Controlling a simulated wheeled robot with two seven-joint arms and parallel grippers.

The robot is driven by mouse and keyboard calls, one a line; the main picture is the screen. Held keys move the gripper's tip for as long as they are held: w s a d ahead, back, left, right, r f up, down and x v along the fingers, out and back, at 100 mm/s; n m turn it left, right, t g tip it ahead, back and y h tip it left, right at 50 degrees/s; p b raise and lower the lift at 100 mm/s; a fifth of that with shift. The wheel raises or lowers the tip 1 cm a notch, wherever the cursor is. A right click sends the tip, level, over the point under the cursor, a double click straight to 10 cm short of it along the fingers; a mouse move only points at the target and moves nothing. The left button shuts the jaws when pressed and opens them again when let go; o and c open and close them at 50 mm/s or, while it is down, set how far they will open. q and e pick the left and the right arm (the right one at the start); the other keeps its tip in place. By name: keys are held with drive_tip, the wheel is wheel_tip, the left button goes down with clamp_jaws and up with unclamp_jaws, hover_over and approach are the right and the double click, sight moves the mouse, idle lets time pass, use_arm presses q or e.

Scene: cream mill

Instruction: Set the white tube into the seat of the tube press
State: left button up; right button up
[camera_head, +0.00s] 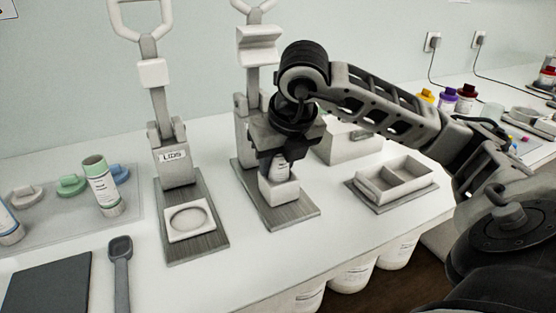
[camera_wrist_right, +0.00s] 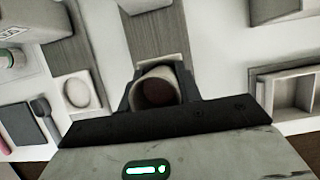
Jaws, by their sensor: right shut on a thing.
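My right gripper (camera_head: 278,148) is over the tube press, shut on the white tube (camera_head: 279,168). The tube is upright, with dark lettering on its side; the gripper hides its upper part. Its lower end meets the top of the white seat block (camera_head: 280,191) on the press's grey base (camera_head: 297,216). I cannot tell how deep it sits. In the right wrist view, the tube's round dark mouth (camera_wrist_right: 158,91) shows between the fingers. The press's lever (camera_head: 258,48) is raised behind the gripper. My left gripper is out of view.
A second press labelled LIDS (camera_head: 178,168) stands to the left, its white round-recessed plate (camera_head: 190,220) empty. A green-topped tube (camera_head: 101,186) and several lids stand on a clear mat further left. A divided tray (camera_head: 395,183) lies to the right. A dark spoon (camera_head: 120,262) lies near the front.

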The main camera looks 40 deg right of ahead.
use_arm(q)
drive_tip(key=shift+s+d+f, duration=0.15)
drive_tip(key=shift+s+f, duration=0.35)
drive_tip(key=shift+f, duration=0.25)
use_arm(e)
drive_tip(key=shift+s+a+f, duration=0.15)
drive_tip(key=shift+s+f, duration=0.05)
drive_tip(key=shift+f, duration=0.3)
drive_tip(key=o, duration=0.9)
drive_tip(key=shift+w+r+p, duration=0.1)
drive_tip(key=shift+r+p, duration=0.25)
drive_tip(key=shift+r, duration=0.2)
drive_tip(key=shift+o, duration=0.9)
wheel_tip(320, 180, up, 2)
drive_tip(key=shift+r+p, duration=0.25)
drive_tip(key=shift+p, duration=0.6)
drive_tip(key=shift+r+p, duration=1.05)
drive_tip(key=shift+r, duration=0.4)
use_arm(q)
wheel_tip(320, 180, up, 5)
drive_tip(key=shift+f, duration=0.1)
use_arm(e)
drive_tip(key=shift+w, duration=0.1)
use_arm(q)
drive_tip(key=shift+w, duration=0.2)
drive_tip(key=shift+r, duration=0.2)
